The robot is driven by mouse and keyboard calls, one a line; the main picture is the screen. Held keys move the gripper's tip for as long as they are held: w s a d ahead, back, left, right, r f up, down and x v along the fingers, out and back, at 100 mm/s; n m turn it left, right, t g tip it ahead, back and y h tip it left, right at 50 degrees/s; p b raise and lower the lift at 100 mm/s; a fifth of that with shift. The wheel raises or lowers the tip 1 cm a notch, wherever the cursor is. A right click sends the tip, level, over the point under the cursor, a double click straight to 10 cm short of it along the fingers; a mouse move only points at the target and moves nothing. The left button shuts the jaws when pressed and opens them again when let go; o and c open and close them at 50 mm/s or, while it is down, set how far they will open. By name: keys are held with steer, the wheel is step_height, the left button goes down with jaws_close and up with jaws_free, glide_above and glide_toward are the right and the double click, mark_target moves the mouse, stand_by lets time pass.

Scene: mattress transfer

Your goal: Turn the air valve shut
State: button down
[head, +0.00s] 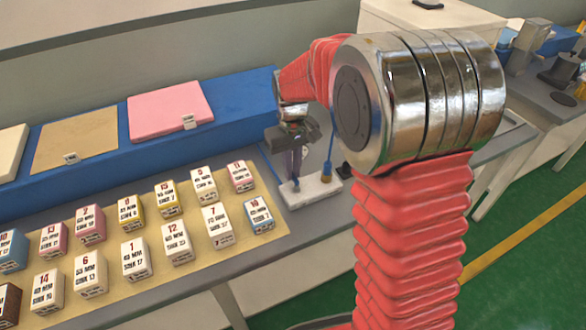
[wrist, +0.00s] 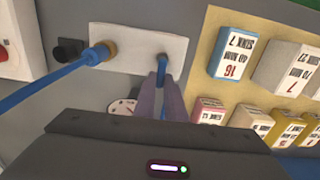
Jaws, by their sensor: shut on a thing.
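The air valve is on a white block (wrist: 135,45), which also shows on the grey bench in the head view (head: 308,192). A blue hose (wrist: 45,90) with a brass fitting joins the block's left side in the wrist view. My gripper (wrist: 163,80) points at the block's right end in that view, its two grey fingers closed around a narrow blue part of the valve (wrist: 162,62). In the head view my gripper (head: 296,176) reaches down to the block's left end. The fingers hide much of the gripped part, so its turn angle is unclear.
A round dial (wrist: 122,107) lies beside the fingers, partly hidden. A black knob (wrist: 70,50) sits near the hose fitting. Several labelled small boxes stand on a tan mat (head: 262,238) left of the block. A blue raised ledge (head: 240,100) runs behind; green floor (head: 520,255) lies right.

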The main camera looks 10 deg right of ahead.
steer(key=c, duration=1.8)
jaws_free()
steer(key=shift+r, duration=0.1)
step_height(320, 180, up, 14)
steer(key=shift+f, duration=0.25)
